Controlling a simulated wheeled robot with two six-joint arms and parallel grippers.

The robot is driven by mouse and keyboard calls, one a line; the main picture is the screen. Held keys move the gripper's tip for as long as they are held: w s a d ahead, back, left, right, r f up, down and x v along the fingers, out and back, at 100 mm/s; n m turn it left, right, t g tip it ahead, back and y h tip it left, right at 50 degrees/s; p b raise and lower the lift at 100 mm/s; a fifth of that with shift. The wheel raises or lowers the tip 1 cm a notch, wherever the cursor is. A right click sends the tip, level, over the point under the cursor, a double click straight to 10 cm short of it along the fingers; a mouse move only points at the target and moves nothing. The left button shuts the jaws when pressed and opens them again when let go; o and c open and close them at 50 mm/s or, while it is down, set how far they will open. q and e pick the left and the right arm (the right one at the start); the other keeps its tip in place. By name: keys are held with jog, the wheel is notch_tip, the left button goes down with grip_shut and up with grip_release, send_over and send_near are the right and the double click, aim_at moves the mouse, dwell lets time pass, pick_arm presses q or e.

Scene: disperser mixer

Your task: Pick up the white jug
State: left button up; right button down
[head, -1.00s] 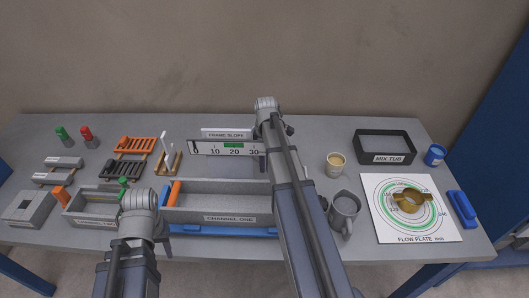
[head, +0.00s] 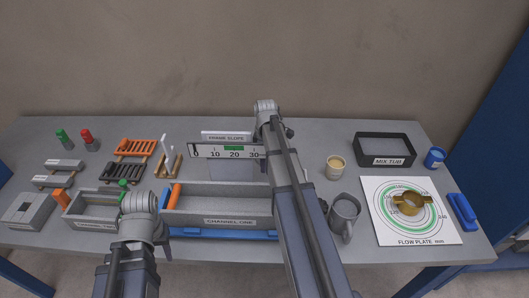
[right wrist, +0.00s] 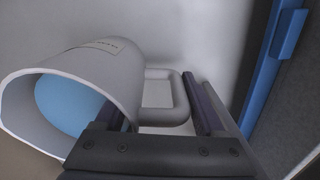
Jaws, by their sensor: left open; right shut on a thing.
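The white jug (right wrist: 88,70) fills the left of the right wrist view. Its round mouth faces the camera, with blue (right wrist: 72,103) showing inside and a small label on its side. Its square loop handle (right wrist: 163,98) points right, at the dark fingers of my right gripper (right wrist: 198,82), which is shut on the handle. In the head view the white jug is hidden behind my right arm. My left gripper (head: 165,243) is mostly hidden behind my left arm, low in front of the grey channel (head: 225,205), and is open, apart from the jug.
A grey jug (head: 344,212) stands right of my right arm, with a tan cup (head: 336,165) behind it. The flow plate (head: 380,225) bears a brass ring (head: 410,204). The mix tub (head: 385,137) is behind. Racks and small bottles crowd the left. The back strip of table is mostly clear.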

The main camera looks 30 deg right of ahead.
dwell(0.4)
notch_tip(320, 180, up, 10)
jog(key=p, duration=1)
jog(key=c, duration=0.5)
grip_release()
grip_shut()
